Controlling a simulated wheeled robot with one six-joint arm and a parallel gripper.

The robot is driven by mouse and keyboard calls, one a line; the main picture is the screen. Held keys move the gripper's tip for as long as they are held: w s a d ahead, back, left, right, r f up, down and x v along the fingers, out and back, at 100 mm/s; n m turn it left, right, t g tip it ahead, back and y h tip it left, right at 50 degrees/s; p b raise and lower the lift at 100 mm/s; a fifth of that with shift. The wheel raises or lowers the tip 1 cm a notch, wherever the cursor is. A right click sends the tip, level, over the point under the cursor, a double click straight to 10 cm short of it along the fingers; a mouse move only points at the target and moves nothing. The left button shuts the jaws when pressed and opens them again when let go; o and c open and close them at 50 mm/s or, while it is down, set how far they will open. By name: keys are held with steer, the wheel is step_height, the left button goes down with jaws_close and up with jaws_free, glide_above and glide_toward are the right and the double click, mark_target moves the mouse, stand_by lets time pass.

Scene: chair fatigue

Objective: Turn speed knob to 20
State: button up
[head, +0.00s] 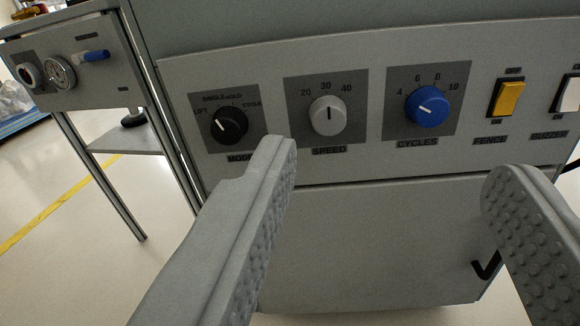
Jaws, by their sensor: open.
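The speed knob (327,115) is a light grey dial with a dark pointer line, on a dark square plate marked 20, 30 and 40. Its pointer stands upright, at about the 30 mark. The SPEED label sits just below it. My gripper (388,160) is open and empty in front of the panel, its two grey studded fingers wide apart. The left fingertip is below and left of the speed knob, and the right fingertip is below the fence switch. In this view neither finger covers the knob.
On the same panel are the black mode knob (230,125), the blue cycles knob (427,107), the yellow fence switch (507,98) and a white buzzer switch (569,94). A side panel (83,70) with a gauge and blue lever stands left. Below is a plain cabinet front (385,245).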

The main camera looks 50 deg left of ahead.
steer(key=g+y, duration=0.1)
glide_toward(328, 123)
steer(key=x, duration=0.8)
steer(key=shift+w+a, duration=0.2)
steer(key=shift+w, duration=0.05)
steer(key=shift+c, duration=0.5)
steer(key=c, duration=0.9)
steer(key=shift+n, duration=0.5)
steer(key=n, duration=0.3)
steer(key=shift+n, duration=0.3)
steer(key=shift+n+y, duration=0.4)
steer(key=shift+n, duration=1.5)
